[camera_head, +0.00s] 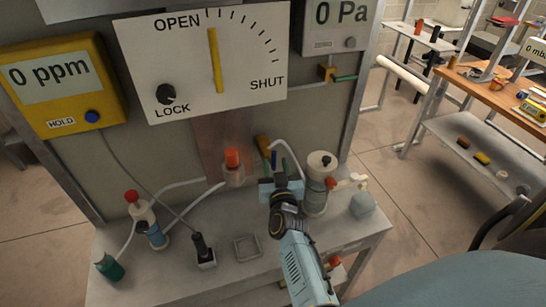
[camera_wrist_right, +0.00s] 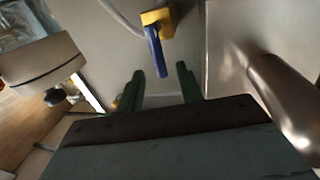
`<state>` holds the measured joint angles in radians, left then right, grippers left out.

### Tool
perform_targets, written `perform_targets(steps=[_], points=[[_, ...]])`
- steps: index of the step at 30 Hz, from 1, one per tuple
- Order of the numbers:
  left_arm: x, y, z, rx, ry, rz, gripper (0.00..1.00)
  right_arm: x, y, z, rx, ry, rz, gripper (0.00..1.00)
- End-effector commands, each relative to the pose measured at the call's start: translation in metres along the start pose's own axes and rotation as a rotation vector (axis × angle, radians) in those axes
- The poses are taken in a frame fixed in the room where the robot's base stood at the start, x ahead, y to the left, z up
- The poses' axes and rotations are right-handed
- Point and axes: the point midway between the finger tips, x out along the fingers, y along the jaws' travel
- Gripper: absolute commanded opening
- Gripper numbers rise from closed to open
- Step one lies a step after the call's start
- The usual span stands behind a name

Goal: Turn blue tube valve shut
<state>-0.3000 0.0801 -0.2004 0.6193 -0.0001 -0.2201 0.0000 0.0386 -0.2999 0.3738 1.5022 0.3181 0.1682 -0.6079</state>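The blue valve handle (camera_head: 274,159) shows beside a yellow fitting (camera_head: 263,144) behind the bench, just beyond my right gripper (camera_head: 281,174). In the right wrist view the blue handle (camera_wrist_right: 156,52) hangs down from the yellow valve body (camera_wrist_right: 158,18). My right gripper (camera_wrist_right: 160,72) has its two green fingers apart. The handle's lower end lies between and slightly beyond the fingertips in the picture; I cannot tell whether they touch. The panel's yellow pointer (camera_head: 215,60) stands nearly upright, its top near OPEN. My left gripper is not in view.
A white-lidded cylinder (camera_head: 316,185) stands close right of my right gripper. A clear vessel with an orange top (camera_head: 233,165) stands left of it. Hoses, a red-capped bottle (camera_head: 133,200) and a green bottle (camera_head: 108,266) are further left. The bench front (camera_head: 230,282) is mostly bare.

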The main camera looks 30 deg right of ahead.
Motion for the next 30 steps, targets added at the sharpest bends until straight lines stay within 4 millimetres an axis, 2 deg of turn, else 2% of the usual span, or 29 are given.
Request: perform_targets(steps=[1,3,9,15,23,30], points=[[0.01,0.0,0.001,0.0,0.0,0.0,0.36,0.012,0.0,0.003,0.003,0.004,0.001,0.36],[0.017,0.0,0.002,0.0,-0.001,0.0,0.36,0.025,0.0,0.003,0.003,0.003,0.001,0.36],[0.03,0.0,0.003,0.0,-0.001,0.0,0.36,0.052,0.0,0.002,0.001,0.0,0.0,0.36],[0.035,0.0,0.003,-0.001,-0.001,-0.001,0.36,0.063,0.0,0.001,0.001,-0.001,-0.001,0.36],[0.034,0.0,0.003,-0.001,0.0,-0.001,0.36,0.063,0.0,0.0,0.0,-0.001,-0.001,0.36],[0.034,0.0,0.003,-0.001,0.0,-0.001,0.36,0.063,0.0,0.0,0.0,-0.001,-0.001,0.05]])
